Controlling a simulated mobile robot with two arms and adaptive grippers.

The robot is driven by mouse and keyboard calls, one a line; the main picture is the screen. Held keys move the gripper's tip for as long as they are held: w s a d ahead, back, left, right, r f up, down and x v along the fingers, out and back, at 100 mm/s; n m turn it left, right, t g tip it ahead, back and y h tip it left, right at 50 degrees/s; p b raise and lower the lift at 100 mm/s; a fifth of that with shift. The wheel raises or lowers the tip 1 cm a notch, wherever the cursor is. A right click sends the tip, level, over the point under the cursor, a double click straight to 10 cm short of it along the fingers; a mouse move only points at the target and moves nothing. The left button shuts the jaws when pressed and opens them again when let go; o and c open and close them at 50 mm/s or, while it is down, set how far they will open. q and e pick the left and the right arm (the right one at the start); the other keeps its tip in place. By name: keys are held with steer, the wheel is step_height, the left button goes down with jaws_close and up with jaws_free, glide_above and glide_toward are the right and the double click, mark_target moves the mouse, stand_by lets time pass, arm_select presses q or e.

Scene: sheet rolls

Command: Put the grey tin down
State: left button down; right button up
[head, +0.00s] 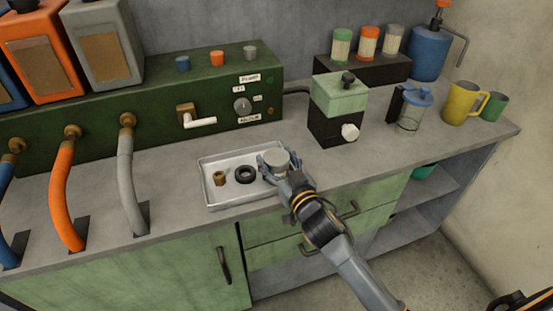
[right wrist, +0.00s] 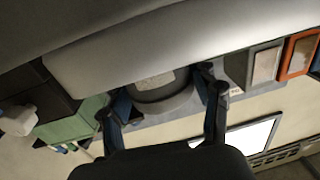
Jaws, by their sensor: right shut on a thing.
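The grey tin (head: 278,156) is between the fingers of my right gripper (head: 274,163), which is shut on it, at the right end of a pale metal tray (head: 238,196). In the right wrist view the tin (right wrist: 162,96) shows as a grey cylinder with a lighter patch, one finger on each side. I cannot tell whether its base touches the tray. My left gripper is not in view.
A brass nut (head: 219,178) and a black ring (head: 245,174) lie in the tray. Behind it stands a green panel (head: 215,95) with a white-handled tap (head: 200,122). A green and black grinder (head: 338,108), a blue-lidded jar (head: 411,112) and a yellow mug (head: 461,104) stand to the right.

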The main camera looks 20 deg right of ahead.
steer(key=o, duration=1.3)
steer(key=shift+f, duration=0.1)
steer(key=shift+r, duration=0.25)
steer(key=s, duration=0.4)
steer(key=s+d+p, duration=0.1)
steer(key=s, duration=0.3)
steer(key=s+p, duration=0.1)
steer(key=s, duration=0.3)
steer(key=shift+d+f, duration=0.1)
steer(key=shift+d, duration=0.2)
